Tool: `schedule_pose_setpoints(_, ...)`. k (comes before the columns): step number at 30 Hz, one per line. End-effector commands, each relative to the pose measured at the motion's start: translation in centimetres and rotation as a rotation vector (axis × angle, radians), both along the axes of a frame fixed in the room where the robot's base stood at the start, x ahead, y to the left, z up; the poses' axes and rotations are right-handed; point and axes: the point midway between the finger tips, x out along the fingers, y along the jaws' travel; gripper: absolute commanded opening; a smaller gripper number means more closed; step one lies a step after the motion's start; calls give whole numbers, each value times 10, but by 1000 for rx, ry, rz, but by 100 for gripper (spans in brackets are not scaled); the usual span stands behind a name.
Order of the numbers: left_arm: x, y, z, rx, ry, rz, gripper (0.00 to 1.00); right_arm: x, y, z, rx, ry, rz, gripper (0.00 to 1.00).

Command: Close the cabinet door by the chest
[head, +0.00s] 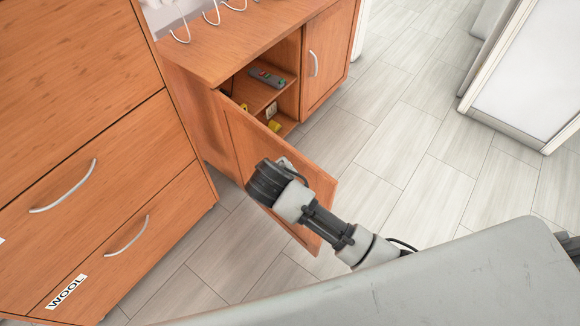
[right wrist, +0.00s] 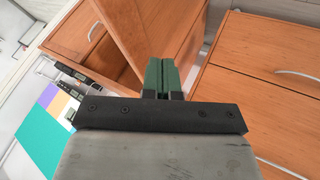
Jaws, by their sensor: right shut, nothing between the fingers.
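The cabinet (head: 240,45) stands beside the chest of drawers (head: 85,130). Its door nearest the chest (head: 235,135) is swung wide open, with its lower part behind my right arm. The other cabinet door (head: 328,55) is closed and has a curved metal handle. My right wrist is in front of the open door in the head view; its fingers are hidden there. In the right wrist view my right gripper (right wrist: 162,78) has its green fingers together and empty, in front of a wooden panel (right wrist: 190,30). Contact cannot be told. My left gripper is out of view.
A remote (head: 267,77) and small yellow items lie on the cabinet's inner shelves. White hooks (head: 210,14) stand on its top. A white panel (head: 520,75) is at the right. The tiled floor (head: 400,140) between is clear.

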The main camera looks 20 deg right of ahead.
Motion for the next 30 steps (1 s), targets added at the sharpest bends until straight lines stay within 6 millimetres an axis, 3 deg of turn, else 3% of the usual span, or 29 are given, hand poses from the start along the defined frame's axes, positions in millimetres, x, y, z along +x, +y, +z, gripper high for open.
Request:
schedule_pose_setpoints(11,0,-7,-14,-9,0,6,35,46,-17,-66,-2,1,0,0)
schedule_pose_setpoints(18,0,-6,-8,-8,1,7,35,61,-45,-62,0,0,0,0)
schedule_pose_setpoints(30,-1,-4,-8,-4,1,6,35,63,-50,-62,1,1,2,0)
